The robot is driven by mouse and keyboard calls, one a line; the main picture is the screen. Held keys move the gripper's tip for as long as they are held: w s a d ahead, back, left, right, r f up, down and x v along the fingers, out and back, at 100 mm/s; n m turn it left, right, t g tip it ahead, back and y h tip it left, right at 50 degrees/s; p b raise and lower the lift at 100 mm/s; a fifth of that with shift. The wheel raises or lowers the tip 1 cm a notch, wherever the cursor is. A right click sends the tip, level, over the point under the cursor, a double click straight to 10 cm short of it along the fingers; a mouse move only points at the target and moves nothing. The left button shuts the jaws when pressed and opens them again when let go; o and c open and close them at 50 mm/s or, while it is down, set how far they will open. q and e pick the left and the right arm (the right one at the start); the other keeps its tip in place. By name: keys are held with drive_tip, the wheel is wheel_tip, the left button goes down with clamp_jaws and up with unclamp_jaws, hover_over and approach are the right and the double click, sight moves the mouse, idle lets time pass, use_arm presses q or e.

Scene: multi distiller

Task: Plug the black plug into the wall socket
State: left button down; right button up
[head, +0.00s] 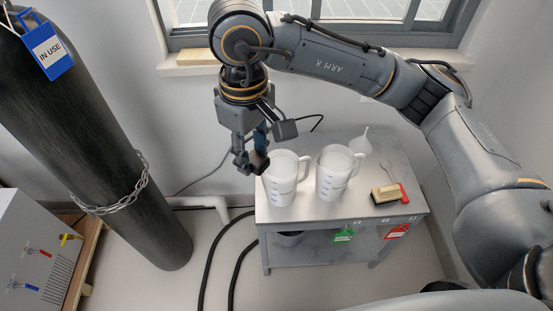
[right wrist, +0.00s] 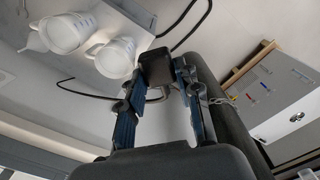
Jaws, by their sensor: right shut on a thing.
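My right gripper (head: 252,160) hangs in front of the wall, just left of the grey table and near its back left corner. It is shut on the black plug (head: 260,164), a dark block at its fingertips. In the right wrist view, the plug (right wrist: 157,66) sits between the two blue-and-black fingers of the gripper (right wrist: 160,80). The plug's prongs cannot be made out. My left gripper is not in view.
Two white measuring jugs (head: 280,180) (head: 332,174) stand on the grey table (head: 385,155), close to the gripper's right. A brush (head: 388,194) and a white funnel (head: 360,141) are also there. A black gas cylinder (head: 95,140) stands left. Black hoses (head: 212,262) cross the floor.

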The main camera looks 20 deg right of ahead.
drive_tip(key=shift+a+r, duration=0.25)
drive_tip(key=shift+a, duration=0.15)
drive_tip(key=w+a+f+n, duration=0.3)
drive_tip(key=a+f+n, duration=0.1)
drive_tip(key=f, duration=0.1)
drive_tip(key=shift+w+n, duration=0.4)
drive_tip(key=s+d+r+m, duration=0.5)
drive_tip(key=d+r+m, duration=0.3)
drive_tip(key=r, duration=0.2)
drive_tip(key=shift+s, duration=0.4)
